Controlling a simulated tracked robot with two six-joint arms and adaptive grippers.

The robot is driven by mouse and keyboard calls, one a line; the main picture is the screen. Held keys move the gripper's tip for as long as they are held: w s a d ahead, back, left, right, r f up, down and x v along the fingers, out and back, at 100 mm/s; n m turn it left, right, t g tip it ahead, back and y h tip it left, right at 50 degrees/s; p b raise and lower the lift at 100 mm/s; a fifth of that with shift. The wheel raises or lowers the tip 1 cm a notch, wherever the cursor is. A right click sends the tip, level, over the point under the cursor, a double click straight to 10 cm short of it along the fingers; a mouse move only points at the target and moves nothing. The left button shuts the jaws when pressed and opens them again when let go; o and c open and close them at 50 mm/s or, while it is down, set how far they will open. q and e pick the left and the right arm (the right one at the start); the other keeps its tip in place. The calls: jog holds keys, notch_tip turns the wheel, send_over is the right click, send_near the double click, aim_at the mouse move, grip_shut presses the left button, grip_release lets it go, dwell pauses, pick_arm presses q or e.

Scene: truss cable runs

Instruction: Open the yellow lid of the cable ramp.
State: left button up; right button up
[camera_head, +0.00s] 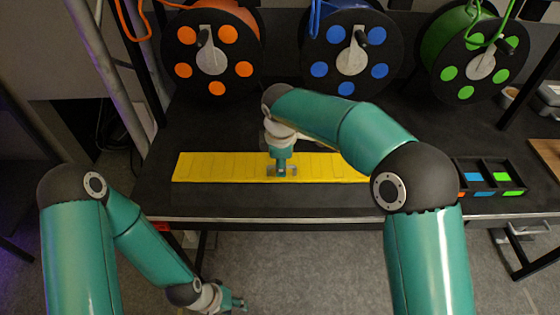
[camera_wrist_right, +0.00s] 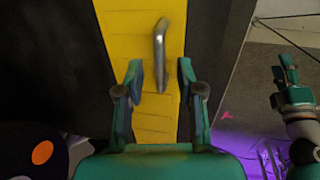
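The cable ramp's yellow lid (camera_head: 220,167) is a long, ribbed strip lying closed and flat along the front of the dark table. In the right wrist view the lid (camera_wrist_right: 115,30) runs up the picture. A bent grey metal handle (camera_wrist_right: 160,55) stands out on it. My right gripper (camera_head: 281,171) is over the middle of the lid. In the wrist view its fingers (camera_wrist_right: 161,75) are spread, with the handle's lower end between them and gaps on both sides. My left gripper (camera_head: 241,301) hangs low in front of the table, open and empty, away from the lid.
Cable drums with orange (camera_head: 212,50), blue (camera_head: 350,50) and green (camera_head: 482,55) discs stand at the back. A black divided tray (camera_head: 488,178) sits right of the lid. A metal truss (camera_head: 105,70) rises at the left. The table's front edge (camera_head: 320,219) is close.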

grip_shut()
dwell(0.3)
